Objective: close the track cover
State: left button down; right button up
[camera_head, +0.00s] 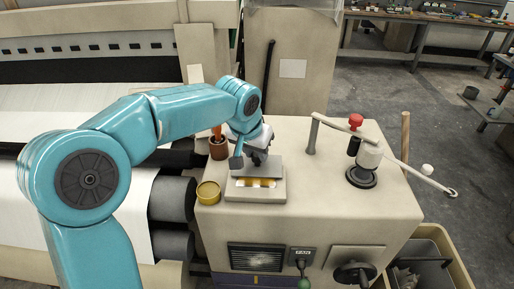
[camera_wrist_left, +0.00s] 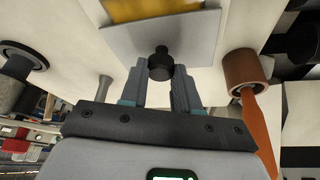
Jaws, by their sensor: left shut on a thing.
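The track cover (camera_head: 265,168) is a flat grey plate in the middle of the head view, at the back of a pale block (camera_head: 240,195) on the machine top. A yellow strip (camera_head: 257,183) shows uncovered in front of it. The cover also fills the top of the left wrist view (camera_wrist_left: 195,42), with a black knob (camera_wrist_left: 160,62) on it. My left gripper (camera_head: 257,154) is above the cover, shut on the knob, with a finger on each side in the left wrist view (camera_wrist_left: 160,80). My right gripper is not in view.
A brown cup (camera_head: 218,149) with an orange-handled tool stands left of the block, and a yellow tin (camera_head: 208,192) is at its front left. The machine top between is clear.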

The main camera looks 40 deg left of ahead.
aim_at(259, 173)
pick_arm(q)
jog(key=s+d, duration=0.1)
jog(key=s, duration=0.1)
jog(key=s+d+b, duration=0.1)
jog(key=shift+s+d+f, duration=0.15)
jog(key=shift+s+d, duration=0.05)
jog(key=shift+s, duration=0.15)
jog(key=c, duration=0.8)
grip_release()
jog(key=shift+w, duration=0.1)
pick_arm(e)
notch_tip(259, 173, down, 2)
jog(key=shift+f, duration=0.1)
pick_arm(q)
jog(key=shift+a, duration=0.1)
jog(key=p+v, duration=0.2)
jog(key=v, duration=1.4)
jog(key=shift+r, duration=0.25)
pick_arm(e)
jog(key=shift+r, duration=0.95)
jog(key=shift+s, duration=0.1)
